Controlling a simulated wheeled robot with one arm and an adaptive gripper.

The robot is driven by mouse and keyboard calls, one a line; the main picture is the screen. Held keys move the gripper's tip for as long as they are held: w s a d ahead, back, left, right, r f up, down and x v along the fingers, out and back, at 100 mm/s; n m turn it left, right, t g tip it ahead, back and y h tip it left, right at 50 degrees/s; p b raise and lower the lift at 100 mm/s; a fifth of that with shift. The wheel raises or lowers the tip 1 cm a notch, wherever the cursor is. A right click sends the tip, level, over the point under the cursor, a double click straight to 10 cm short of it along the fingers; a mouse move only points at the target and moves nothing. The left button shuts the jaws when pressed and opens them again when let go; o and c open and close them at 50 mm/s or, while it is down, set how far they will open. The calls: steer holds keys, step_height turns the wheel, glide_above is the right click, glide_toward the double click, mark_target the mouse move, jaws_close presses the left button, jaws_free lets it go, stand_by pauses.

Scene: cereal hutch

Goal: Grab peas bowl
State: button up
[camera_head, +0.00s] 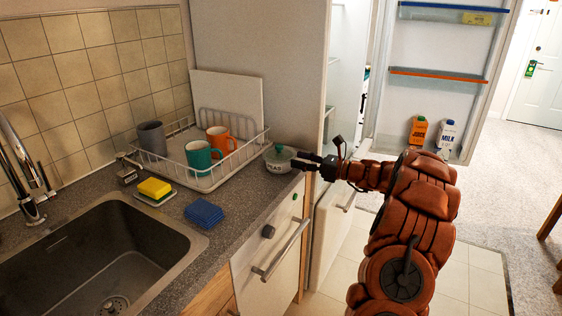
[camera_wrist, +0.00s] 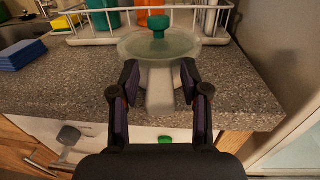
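The peas bowl (camera_head: 278,160) is a small pale bowl with a lid and a green knob, standing upright on the counter near its right end. In the wrist view its translucent lid (camera_wrist: 135,45) and pale front lie straight ahead. My gripper (camera_head: 300,160) reaches it from the right, at about bowl height. In the wrist view my gripper (camera_wrist: 159,72) has its two fingers apart, one on each side of the pale front part below the lid. I cannot tell whether either finger touches it. The bowl's far side is hidden.
A white dish rack (camera_head: 215,175) with a grey, a teal and an orange mug stands left of the bowl. A yellow sponge (camera_head: 154,187), blue cloth (camera_head: 204,212) and sink (camera_head: 100,255) are nearer. The fridge door (camera_head: 436,90) stands open at right, holding juice and milk cartons.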

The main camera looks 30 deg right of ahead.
jaws_close()
steer(key=shift+r, duration=0.1)
stand_by(0.4)
